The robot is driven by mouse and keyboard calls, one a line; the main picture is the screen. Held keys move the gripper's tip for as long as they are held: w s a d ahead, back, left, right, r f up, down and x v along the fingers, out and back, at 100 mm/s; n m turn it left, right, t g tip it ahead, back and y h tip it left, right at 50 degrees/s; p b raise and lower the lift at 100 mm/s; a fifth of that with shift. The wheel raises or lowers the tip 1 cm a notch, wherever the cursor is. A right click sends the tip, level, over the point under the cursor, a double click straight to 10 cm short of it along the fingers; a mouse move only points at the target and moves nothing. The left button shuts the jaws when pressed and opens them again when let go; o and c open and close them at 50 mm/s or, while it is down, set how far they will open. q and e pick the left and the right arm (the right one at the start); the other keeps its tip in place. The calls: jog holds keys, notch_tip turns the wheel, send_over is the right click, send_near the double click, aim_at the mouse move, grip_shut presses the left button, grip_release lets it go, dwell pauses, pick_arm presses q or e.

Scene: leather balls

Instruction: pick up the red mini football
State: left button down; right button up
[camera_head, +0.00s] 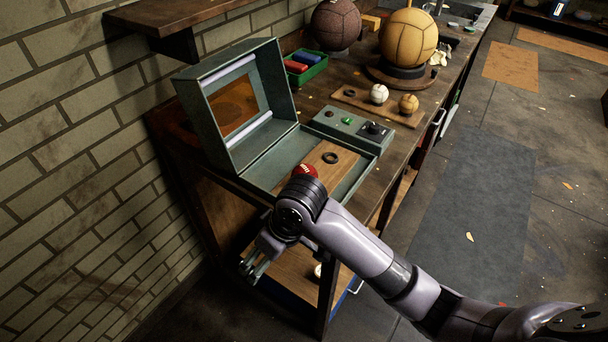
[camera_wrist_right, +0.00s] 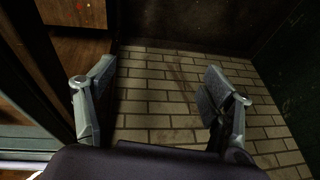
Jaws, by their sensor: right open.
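The red mini football (camera_head: 306,170) shows in the head view inside the open grey-green case (camera_head: 263,168), near a dark ring on a wooden board. Its lower part is hidden behind my right wrist. My right gripper (camera_head: 254,269) hangs lower left of the ball, past the near end of the bench, pointing down and left. In the right wrist view my right gripper (camera_wrist_right: 160,95) has its two fingers wide apart with nothing between them. The ball is not visible there. My left gripper is not in view.
A wooden board (camera_head: 341,96) with a white ball and a small tan ball lies behind the case. A large tan ball (camera_head: 408,38), a dark brown ball (camera_head: 336,24) and a green tray (camera_head: 303,76) stand farther back. A brick wall (camera_head: 75,180) is close on the left.

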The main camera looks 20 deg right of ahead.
jog(key=w+r+h, duration=0.2)
jog(key=w+r, duration=0.3)
jog(key=m+g+h, duration=0.1)
jog(key=m+h, duration=0.1)
jog(key=h, duration=0.1)
send_near(301, 171)
jog(key=f, duration=0.2)
jog(key=f+p, duration=0.1)
jog(key=f, duration=0.2)
jog(key=d+f, duration=0.1)
jog(key=f, duration=0.1)
jog(key=shift+w+f, duration=0.35)
jog(key=shift+w, duration=0.05)
jog(key=shift+w+d+f+p, duration=0.15)
jog(key=shift+d+f+p, duration=0.1)
jog(key=shift+f, duration=0.6)
jog(key=shift+w+d+f+p, duration=0.2)
jog(key=shift+f+p, duration=0.1)
jog(key=shift+f, duration=0.55)
jog(key=shift+w+d+f+p, duration=0.15)
jog(key=shift+d+f+p, duration=0.1)
jog(key=shift+f, duration=0.65)
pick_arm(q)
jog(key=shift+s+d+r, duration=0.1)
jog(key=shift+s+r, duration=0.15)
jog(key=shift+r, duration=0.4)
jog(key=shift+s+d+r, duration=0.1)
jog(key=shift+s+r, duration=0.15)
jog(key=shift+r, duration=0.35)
